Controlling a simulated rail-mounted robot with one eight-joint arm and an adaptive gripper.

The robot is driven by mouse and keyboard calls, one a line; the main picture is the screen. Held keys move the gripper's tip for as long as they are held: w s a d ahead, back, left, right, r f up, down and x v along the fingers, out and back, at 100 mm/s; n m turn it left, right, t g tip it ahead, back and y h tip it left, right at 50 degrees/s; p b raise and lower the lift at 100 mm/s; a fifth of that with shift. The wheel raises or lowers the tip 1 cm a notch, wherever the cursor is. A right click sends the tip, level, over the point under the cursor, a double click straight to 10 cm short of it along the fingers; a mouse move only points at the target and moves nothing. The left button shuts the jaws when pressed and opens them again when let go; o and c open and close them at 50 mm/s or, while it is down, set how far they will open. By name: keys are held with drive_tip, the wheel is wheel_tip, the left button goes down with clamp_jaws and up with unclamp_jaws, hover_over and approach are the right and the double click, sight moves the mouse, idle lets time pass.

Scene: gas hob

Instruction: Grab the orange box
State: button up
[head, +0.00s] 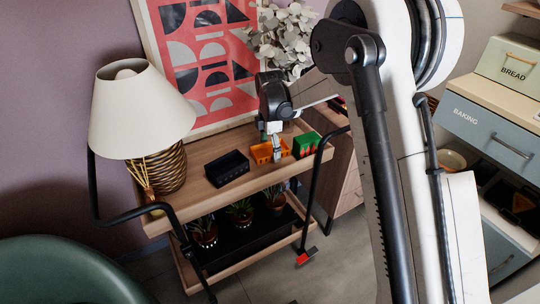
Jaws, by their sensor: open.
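The orange box (262,153) is a small open-topped box on the top shelf of a wooden cart, near its right half. My gripper (276,155) points down from above, with its fingertips at the right part of the orange box. The fingers cover part of the box. At this size I cannot tell whether the fingertips are inside the box, around its wall or just in front of it. The gripper is open.
A black box (227,168) stands left of the orange box and a green box (306,145) close on its right. A lamp (140,110) stands at the shelf's left end. A leafy plant (284,38) and a framed print (200,55) are behind. The cart (208,200) has bare shelf in front.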

drive_tip(key=shift+f, duration=0.35)
drive_tip(key=c, duration=1.3)
drive_tip(key=shift+r, duration=0.1)
